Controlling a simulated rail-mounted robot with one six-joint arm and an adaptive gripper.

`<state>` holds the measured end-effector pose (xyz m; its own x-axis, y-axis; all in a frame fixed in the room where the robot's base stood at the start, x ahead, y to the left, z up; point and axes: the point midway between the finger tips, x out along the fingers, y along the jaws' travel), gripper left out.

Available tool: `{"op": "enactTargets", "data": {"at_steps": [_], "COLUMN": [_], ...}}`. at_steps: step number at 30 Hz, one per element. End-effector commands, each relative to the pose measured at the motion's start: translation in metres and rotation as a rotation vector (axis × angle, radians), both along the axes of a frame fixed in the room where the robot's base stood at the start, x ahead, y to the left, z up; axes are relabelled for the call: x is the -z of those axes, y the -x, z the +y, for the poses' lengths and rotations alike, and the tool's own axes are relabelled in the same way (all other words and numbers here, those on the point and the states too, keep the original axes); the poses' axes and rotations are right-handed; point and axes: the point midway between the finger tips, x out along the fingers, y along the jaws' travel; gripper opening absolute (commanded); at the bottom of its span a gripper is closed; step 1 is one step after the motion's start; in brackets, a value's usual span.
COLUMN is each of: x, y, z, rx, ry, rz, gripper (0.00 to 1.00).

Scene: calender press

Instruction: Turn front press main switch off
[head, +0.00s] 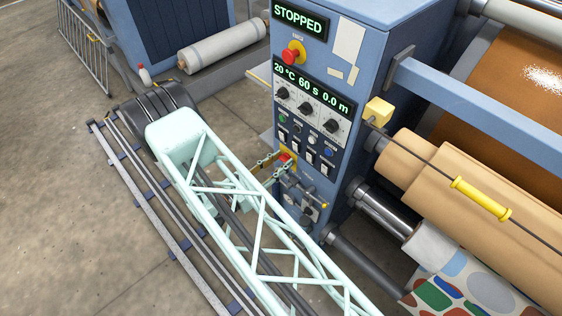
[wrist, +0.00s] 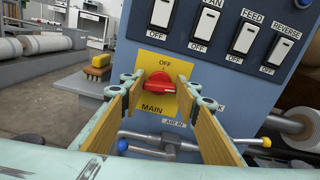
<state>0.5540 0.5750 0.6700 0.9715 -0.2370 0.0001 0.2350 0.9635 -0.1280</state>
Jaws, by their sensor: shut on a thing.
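The front press main switch is a red rotary knob (wrist: 156,86) on a yellow plate (wrist: 159,64) marked OFF above and MAIN below. Its handle lies roughly level, not pointing up at OFF. My gripper (wrist: 161,90) has a finger on each side of the knob and is shut on it. The fingers hide part of the plate's sides. In the head view my gripper (head: 277,165) reaches the lower left of the blue press panel, and the red knob (head: 285,157) shows small at its tips.
White FAN, FEED and REVERSE rocker switches (wrist: 243,38) sit above and right of the knob. Air valve pipes with a blue-tipped lever (wrist: 123,145) are just below. A red emergency button (head: 292,54) and a display reading STOPPED (head: 299,16) are higher up.

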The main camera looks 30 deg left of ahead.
Motion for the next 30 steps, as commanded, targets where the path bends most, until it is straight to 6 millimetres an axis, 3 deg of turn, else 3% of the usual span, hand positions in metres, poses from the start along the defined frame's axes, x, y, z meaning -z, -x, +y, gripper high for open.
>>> {"op": "enactTargets", "data": {"at_steps": [30], "x": [0.0021], "y": [-0.0006], "z": [0.0028], "rx": [0.0], "ry": [0.732], "rz": [0.18], "gripper": [0.19]}}
